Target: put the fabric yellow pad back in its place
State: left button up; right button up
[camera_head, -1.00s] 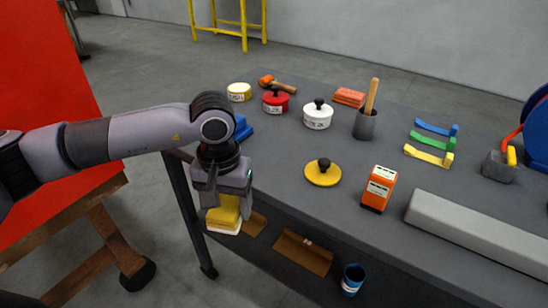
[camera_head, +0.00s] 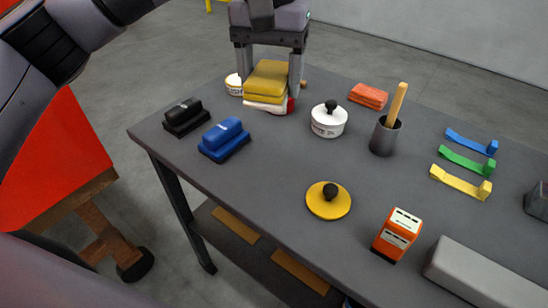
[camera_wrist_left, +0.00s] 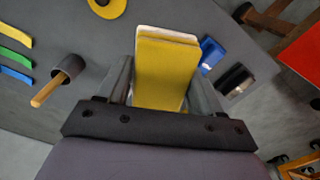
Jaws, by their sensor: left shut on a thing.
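The yellow pad (camera_head: 268,82), a yellow block with a pale white layer beneath, is held between the two fingers of my left gripper (camera_head: 270,85). It hangs over the far left part of the table, in front of a red pot that is mostly hidden. The left wrist view also shows the yellow pad (camera_wrist_left: 166,72) between the fingers of my left gripper (camera_wrist_left: 163,80). I cannot tell whether the pad touches the table. My right gripper is not in view.
The table (camera_head: 265,170) holds a black block (camera_head: 186,116), a blue block (camera_head: 224,139), a white lidded pot (camera_head: 329,121), a grey cup with a wooden handle (camera_head: 385,135), an orange stack (camera_head: 368,96), a yellow disc (camera_head: 328,202) and an orange box (camera_head: 397,235). The table's middle is clear.

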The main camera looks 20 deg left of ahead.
pick_arm(q)
send_over(271, 173)
notch_tip(271, 173, down, 12)
jog(key=shift+f+p, duration=0.25)
jog(key=shift+p, duration=0.05)
notch_tip(271, 173, down, 5)
jog(key=shift+f, duration=0.1)
jog(key=shift+f, duration=0.2)
jog(key=o, duration=0.9)
jog(key=shift+o, duration=0.2)
jog(key=shift+r, duration=0.1)
